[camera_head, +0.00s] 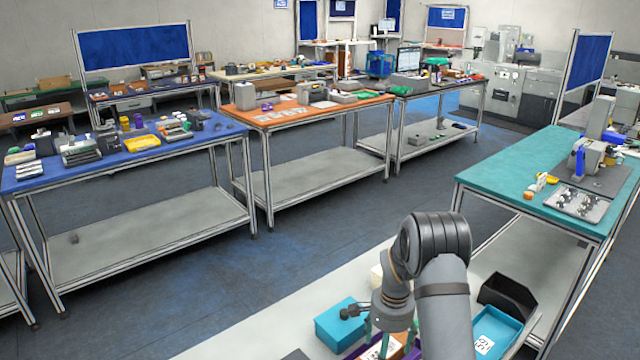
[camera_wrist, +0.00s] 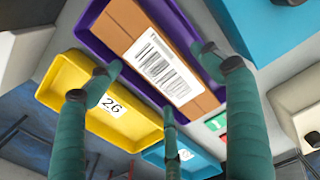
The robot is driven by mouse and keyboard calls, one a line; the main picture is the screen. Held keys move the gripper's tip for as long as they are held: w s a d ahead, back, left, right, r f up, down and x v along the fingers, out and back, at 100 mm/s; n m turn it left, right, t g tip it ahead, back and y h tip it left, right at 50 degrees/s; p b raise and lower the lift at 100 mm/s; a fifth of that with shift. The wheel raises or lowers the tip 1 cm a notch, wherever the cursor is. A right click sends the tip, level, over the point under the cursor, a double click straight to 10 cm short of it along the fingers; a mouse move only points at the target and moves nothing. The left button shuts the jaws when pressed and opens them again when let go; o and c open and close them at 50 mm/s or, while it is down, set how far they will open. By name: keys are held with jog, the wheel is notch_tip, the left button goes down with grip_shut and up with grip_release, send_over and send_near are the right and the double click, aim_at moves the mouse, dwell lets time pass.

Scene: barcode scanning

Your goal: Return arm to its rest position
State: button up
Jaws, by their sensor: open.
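My gripper (camera_wrist: 163,77) shows its green fingers spread open and empty in the wrist view. A brown box (camera_wrist: 124,22) with a white barcode label lies in a purple tray (camera_wrist: 92,45) beyond the fingers. In the head view my arm reaches down over the grey near table, and my gripper (camera_head: 388,338) is above the purple tray, partly hidden by the wrist and cut by the lower edge. The gap between the fingers and the box cannot be judged exactly.
A yellow tray (camera_wrist: 75,72) labelled 26 lies beside the purple tray. A teal box (camera_head: 335,318), a blue tray (camera_head: 508,322) and a black bin (camera_head: 510,293) also stand on the near table. A teal table (camera_head: 500,170) with equipment is at right; open floor (camera_head: 330,225) lies beyond.

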notch_tip(320, 180, down, 2)
jog(key=shift+s, duration=0.1)
jog(key=shift+w+r, duration=0.25)
jog(key=shift+s+r+b, duration=0.1)
jog(key=shift+r+b, duration=0.35)
jog(key=shift+r, duration=1.25)
